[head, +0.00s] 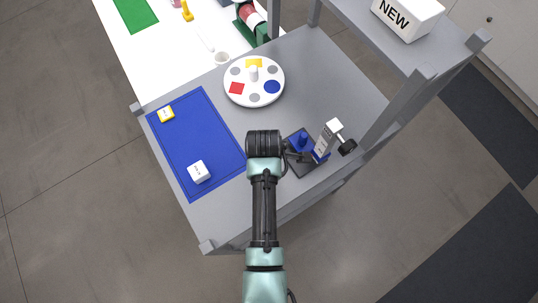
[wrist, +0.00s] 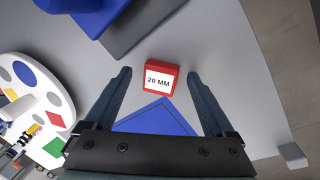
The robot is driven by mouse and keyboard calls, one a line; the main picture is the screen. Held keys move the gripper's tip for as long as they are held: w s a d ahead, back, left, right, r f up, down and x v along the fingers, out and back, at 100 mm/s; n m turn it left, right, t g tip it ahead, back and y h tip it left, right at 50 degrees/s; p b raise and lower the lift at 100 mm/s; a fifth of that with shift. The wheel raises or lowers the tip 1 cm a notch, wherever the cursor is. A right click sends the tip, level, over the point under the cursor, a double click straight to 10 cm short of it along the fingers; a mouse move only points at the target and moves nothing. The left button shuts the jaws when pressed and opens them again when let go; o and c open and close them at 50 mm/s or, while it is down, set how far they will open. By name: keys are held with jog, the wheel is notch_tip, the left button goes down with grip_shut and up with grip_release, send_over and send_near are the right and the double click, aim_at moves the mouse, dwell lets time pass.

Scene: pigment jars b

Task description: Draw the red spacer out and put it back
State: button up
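The red spacer (wrist: 160,80) is a small block with a white label reading "20 MM". In the wrist view it sits on the grey table beside the corner of the blue mat, just short of the dark base. My gripper (wrist: 159,75) is open, with one finger on each side of the spacer in the picture and a gap to both. I cannot tell how high the fingertips are above the table. In the head view my arm and wrist hide the spacer and the fingers.
A dark stand (head: 298,163) with blue parts and a black knob is right of my wrist. A white disc with coloured patches (head: 236,98) lies behind. A shelf post stands right.

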jog(key=shift+r, duration=0.1)
jog(key=b+v, duration=0.2)
jog(key=v, duration=1.1)
